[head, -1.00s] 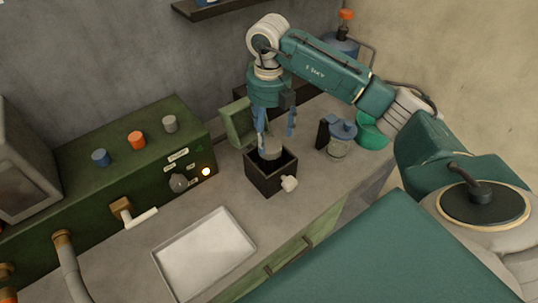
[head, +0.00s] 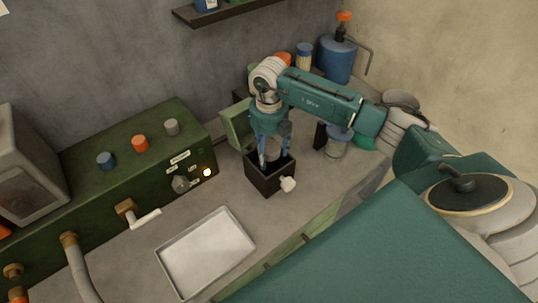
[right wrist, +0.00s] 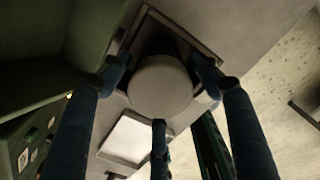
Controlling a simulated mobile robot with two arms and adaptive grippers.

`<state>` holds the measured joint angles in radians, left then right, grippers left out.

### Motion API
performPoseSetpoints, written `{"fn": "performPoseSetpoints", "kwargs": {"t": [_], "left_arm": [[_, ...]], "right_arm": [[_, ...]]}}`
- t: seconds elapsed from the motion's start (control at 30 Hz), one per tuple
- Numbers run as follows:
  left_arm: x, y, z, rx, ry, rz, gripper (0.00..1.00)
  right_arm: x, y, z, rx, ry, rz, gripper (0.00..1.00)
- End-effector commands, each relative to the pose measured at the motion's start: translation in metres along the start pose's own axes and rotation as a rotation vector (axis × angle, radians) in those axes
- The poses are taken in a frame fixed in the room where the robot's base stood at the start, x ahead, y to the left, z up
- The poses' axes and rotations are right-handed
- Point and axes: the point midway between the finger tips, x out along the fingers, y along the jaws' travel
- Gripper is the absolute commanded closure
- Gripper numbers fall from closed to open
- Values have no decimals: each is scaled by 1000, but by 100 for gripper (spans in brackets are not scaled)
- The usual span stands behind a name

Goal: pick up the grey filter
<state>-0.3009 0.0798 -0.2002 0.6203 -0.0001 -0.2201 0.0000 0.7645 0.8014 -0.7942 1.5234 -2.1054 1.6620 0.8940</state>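The grey filter (head: 273,150) is a round grey piece standing in the square dark box (head: 267,183) on the counter. In the right wrist view the filter (right wrist: 160,87) shows as a pale disc end-on, with the box rim (right wrist: 180,25) behind it. My right gripper (head: 274,156) points down over the box, its blue fingers on either side of the filter. In the right wrist view its fingers spread around the disc, with a narrow gap seeming to show at the sides. It looks open. The filter's lower part is hidden in the box. My left gripper is not in view.
A white knob (head: 288,184) sticks out of the box's front. A green open lid or panel (head: 237,126) stands behind it. A jar with a blue lid (head: 337,143) is at right. A pale tray (head: 206,252) and a green control unit (head: 110,165) are at left.

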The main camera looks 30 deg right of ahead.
Motion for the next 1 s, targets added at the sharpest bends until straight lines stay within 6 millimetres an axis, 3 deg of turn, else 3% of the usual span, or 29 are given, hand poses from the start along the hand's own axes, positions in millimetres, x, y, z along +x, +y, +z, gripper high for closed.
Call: {"fn": "performPoseSetpoints", "kwargs": {"t": [0.03, 0.2, 0.47, 0.63, 0.77, 1.0], "left_arm": [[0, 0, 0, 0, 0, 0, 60], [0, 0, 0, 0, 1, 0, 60], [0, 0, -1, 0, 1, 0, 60], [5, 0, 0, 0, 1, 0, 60], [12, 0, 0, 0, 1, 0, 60], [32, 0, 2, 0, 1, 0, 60]], "right_arm": [[0, 0, 0, 0, 0, 0, 53], [-1, 0, 0, 0, -1, 1, 83], [-2, 0, 1, 0, -1, 1, 84], [-13, 0, 2, 1, -3, 3, 84], [-32, 0, 2, 0, -6, 2, 84], [-98, 1, 2, -1, -10, 5, 84]]}}
